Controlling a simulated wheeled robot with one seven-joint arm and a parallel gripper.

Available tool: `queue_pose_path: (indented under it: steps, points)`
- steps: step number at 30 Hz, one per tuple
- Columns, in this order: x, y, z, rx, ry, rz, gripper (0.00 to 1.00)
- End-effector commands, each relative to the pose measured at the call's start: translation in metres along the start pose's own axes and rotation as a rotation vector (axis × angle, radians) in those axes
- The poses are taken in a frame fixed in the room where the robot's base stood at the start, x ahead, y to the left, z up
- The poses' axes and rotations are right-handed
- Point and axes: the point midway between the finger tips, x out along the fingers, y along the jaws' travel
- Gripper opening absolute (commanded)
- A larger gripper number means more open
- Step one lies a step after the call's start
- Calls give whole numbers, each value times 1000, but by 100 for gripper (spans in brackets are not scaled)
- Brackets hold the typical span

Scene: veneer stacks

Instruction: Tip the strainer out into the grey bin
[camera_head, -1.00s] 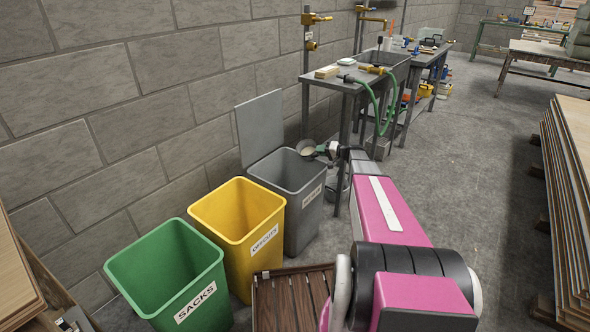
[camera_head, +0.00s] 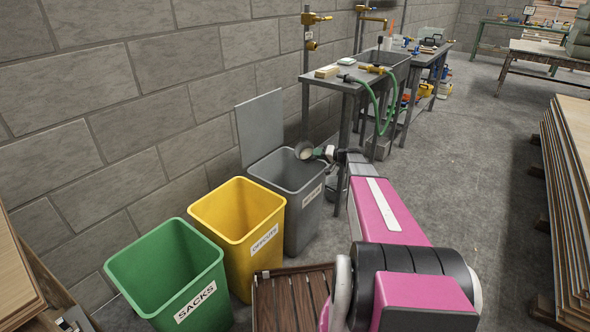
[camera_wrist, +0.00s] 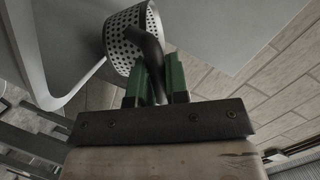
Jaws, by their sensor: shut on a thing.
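The strainer (camera_head: 305,150) is a small round metal bowl over the opening of the grey bin. In the wrist view the strainer (camera_wrist: 126,36) shows its perforated wall and a dark curved handle. My gripper (camera_head: 325,153) is shut on that handle; its green fingers (camera_wrist: 158,84) close on it in the wrist view. The strainer looks tilted, and a pale patch shows in its bowl in the head view; I cannot tell what it is. The grey bin (camera_head: 303,217) stands against the wall with its lid raised behind it. Its bottom is hidden.
A yellow bin (camera_head: 238,240) labelled OFFCUTS and a green bin (camera_head: 170,285) labelled SACKS stand nearer. A slatted wooden platform (camera_head: 292,300) lies beside them. A metal sink bench (camera_head: 350,87) with a green hose is behind. Sheet stacks (camera_head: 572,190) line the right; floor between is clear.

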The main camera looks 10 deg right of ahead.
Motion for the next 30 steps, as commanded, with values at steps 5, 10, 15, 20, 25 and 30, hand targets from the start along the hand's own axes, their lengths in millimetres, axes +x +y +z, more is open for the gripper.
queue_pose_path:
  steps: [5, 10, 15, 20, 25, 30]
  points:
    - [1, -1, 4, -23, 2, 4, 0]
    - [1, -3, 6, -47, 5, 8, 0]
    - [1, -4, 7, -69, 7, 13, 0]
    - [1, -6, 8, -90, 10, 17, 0]
    - [1, -8, 9, -113, 12, 22, 0]
    - [1, -10, 10, -135, 14, 26, 0]
